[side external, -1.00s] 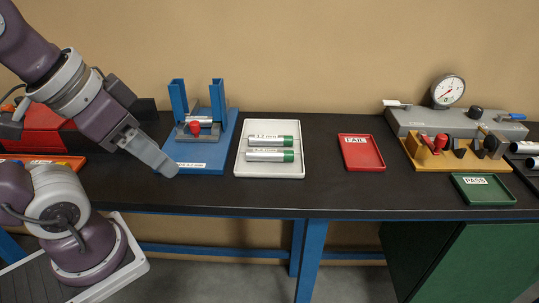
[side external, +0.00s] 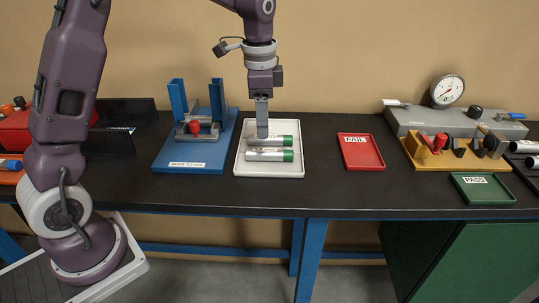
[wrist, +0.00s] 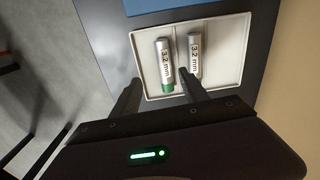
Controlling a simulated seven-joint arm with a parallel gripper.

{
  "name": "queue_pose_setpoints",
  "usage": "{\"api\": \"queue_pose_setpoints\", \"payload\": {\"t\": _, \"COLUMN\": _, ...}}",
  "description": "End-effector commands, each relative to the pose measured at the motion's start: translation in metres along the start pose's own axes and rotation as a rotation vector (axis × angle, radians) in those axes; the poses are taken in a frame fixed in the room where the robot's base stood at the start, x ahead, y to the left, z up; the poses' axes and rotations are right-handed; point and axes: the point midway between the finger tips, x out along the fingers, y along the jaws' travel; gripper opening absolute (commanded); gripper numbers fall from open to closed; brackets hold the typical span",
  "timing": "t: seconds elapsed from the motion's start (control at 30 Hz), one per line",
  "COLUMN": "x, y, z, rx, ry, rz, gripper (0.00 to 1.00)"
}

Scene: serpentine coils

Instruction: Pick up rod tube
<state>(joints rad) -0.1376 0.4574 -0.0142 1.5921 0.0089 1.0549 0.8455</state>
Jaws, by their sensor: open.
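Two silver rod tubes with green ends and printed labels lie side by side in a white tray. In the side view, the back tube (side external: 281,140) is partly hidden by my gripper (side external: 262,136), and the front tube (side external: 268,155) lies just in front of it. My gripper points down above the left part of the back tube. In the wrist view, my gripper (wrist: 160,82) is open, with one tube (wrist: 163,62) showing between its fingers. The other tube (wrist: 194,50) shows beside it, its near end hidden by the right finger. The fingers hold nothing.
The white tray (side external: 240,165) has low rims. A blue fixture (side external: 170,160) with uprights stands left of it. A red FAIL tray (side external: 362,160), a green PASS tray (side external: 490,195) and a dial gauge (side external: 448,90) stand right. The black bench between the white and red trays is clear.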

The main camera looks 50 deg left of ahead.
Motion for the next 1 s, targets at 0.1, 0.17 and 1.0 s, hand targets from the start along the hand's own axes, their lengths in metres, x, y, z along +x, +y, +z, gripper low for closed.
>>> {"api": "queue_pose_setpoints", "payload": {"t": 0.1, "x": 0.024, "y": -0.014, "z": -0.007, "rx": 0.053, "ry": -0.021, "rz": 0.027, "gripper": 0.52}}
{"api": "queue_pose_setpoints", "payload": {"t": 0.17, "x": 0.031, "y": -0.015, "z": -0.008, "rx": 0.063, "ry": -0.025, "rz": 0.032, "gripper": 0.52}}
{"api": "queue_pose_setpoints", "payload": {"t": 1.0, "x": 0.096, "y": -0.009, "z": -0.013, "rx": 0.060, "ry": -0.022, "rz": 0.029, "gripper": 0.13}}
